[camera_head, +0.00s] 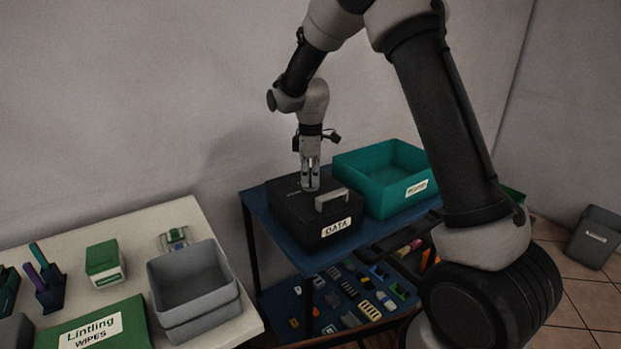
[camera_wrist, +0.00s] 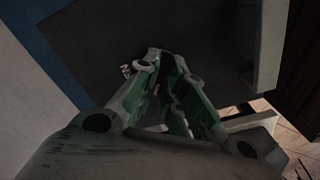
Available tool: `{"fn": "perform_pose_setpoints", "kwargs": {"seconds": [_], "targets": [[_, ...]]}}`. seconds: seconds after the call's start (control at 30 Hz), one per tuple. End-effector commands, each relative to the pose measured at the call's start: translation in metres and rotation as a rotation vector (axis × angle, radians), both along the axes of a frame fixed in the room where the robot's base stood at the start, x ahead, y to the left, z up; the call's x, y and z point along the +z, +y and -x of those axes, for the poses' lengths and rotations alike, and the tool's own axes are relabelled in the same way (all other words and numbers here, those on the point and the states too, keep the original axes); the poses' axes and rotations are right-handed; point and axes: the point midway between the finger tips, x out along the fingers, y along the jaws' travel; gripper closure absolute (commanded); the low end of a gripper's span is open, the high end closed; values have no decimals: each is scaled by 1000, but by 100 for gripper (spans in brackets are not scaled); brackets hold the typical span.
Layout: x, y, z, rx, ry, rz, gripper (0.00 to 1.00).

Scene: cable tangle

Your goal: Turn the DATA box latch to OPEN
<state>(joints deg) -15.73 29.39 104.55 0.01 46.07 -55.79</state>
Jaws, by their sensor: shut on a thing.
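The black DATA box (camera_head: 321,226) stands on the blue-topped shelf unit, with a white DATA label on its front and a pale grey handle (camera_head: 332,199) near the front edge of its lid. My gripper (camera_head: 310,186) points straight down onto the lid, behind and left of the handle. In the wrist view my gripper (camera_wrist: 170,75) has its fingers closed together over the dark lid (camera_wrist: 205,32). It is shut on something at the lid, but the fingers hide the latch. Part of some white lettering (camera_wrist: 126,71) shows beside the fingertips; I cannot read it fully.
A teal bin (camera_head: 384,181) stands close to the right of the box. A lower shelf (camera_head: 345,300) holds several small parts. A pale table (camera_head: 180,214) at left carries a grey bin (camera_head: 193,284) and a green wipes box (camera_head: 95,325). Above the box is clear apart from my arm.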

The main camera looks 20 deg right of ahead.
Motion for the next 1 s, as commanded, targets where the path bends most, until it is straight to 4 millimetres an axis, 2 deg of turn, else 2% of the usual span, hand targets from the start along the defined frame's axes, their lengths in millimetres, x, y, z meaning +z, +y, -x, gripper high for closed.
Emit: {"fn": "perform_pose_setpoints", "kwargs": {"seconds": [0.6,1.0], "targets": [[0,0,-1,-577,-1,-1,100],[1,0,-1,-852,-2,-1,100]]}}
